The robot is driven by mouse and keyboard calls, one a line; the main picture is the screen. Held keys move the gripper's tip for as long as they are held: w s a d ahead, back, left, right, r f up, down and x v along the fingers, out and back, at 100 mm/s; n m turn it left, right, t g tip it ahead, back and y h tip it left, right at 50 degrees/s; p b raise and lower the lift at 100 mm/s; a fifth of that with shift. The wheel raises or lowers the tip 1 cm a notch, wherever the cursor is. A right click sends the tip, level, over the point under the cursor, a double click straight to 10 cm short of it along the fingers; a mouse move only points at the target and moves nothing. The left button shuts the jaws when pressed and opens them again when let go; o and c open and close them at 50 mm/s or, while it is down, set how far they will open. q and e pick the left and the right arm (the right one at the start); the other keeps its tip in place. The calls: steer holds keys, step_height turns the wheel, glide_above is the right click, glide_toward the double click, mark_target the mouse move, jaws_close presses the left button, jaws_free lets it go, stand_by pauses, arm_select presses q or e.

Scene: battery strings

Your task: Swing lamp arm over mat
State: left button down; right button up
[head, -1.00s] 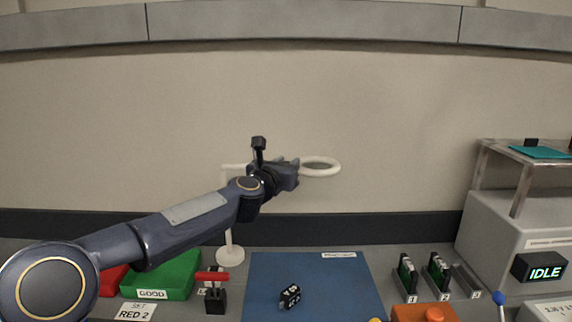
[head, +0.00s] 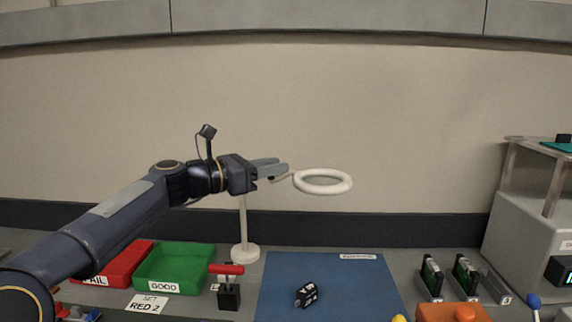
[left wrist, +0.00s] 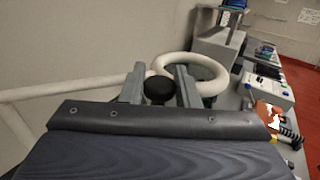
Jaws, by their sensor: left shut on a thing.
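The white lamp has a round base (head: 245,254), an upright post and a ring head (head: 322,182). The ring head hangs in the air above the back part of the blue mat (head: 360,285) as seen in the head view. My left gripper (head: 280,170) is shut at the lamp arm, just left of the ring. In the left wrist view, a black knob (left wrist: 158,90) sits between the fingers, with the ring (left wrist: 205,72) beyond it and the white arm running left. My gripper hides part of the lamp arm in the head view. My right gripper is not in view.
A small black block (head: 306,294) lies on the mat. Left are a green GOOD tray (head: 175,288), a red tray (head: 128,262) and a red-handled lever (head: 228,290). Right are slotted modules (head: 432,278), an orange item (head: 450,313) and a grey machine (head: 530,235).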

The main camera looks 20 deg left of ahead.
arm_select(q)
steer(key=shift+s+a+m+g+h+p, duration=0.8)
steer(key=shift+s+a+m+g+h, duration=0.15)
steer(key=shift+s+a, duration=0.2)
steer(key=c, duration=1.1)
jaws_free()
steer(key=shift+w, duration=0.1)
steer(key=v, duration=0.7)
steer(key=shift+s+a, duration=0.2)
steer(key=shift+a, duration=0.15)
